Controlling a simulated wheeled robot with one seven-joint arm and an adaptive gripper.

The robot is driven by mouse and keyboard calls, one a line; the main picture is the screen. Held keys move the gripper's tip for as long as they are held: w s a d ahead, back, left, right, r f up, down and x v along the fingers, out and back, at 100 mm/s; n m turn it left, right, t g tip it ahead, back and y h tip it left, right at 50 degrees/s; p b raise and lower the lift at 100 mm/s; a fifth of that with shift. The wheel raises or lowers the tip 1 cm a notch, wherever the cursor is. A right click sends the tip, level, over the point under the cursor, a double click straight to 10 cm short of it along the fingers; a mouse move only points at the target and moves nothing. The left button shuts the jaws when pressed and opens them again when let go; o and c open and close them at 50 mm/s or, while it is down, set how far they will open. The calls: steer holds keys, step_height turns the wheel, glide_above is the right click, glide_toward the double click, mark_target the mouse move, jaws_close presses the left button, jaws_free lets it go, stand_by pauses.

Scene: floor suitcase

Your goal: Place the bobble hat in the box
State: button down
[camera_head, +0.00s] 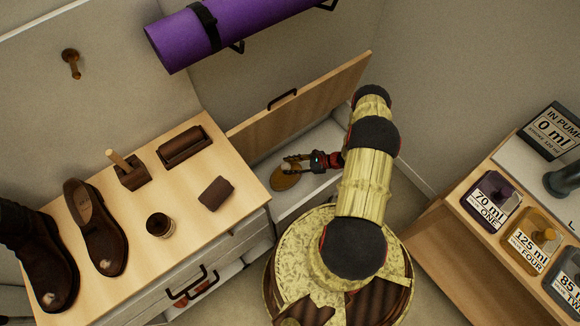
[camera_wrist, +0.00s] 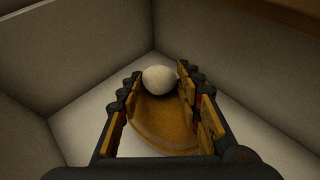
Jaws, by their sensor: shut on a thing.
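The bobble hat is mustard yellow with a white pompom; in the wrist view the hat (camera_wrist: 160,122) is between the fingers of my gripper (camera_wrist: 160,76), pompom near the fingertips. In the head view the hat (camera_head: 284,180) shows as a small ochre shape at the end of my gripper (camera_head: 291,164). My gripper is shut on the hat, inside the pale-walled box (camera_head: 318,146), whose wooden lid (camera_head: 310,100) stands open. The hat is low, near a corner of the box. I cannot tell if it touches the floor of the box.
A wooden-topped cabinet (camera_head: 185,240) with shoes, brushes and a jar stands left of the box. A purple rolled mat (camera_head: 215,28) is on the wall above. At the right, a wooden shelf (camera_head: 450,262) holds labelled bottles.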

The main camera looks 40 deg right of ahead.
steer(key=shift+f, duration=0.1)
steer(key=c, duration=1.3)
jaws_free()
steer(key=shift+o, duration=0.3)
steer(key=shift+r, duration=0.2)
steer(key=p+v, duration=0.3)
steer(key=v, duration=0.9)
steer(key=shift+f, duration=0.1)
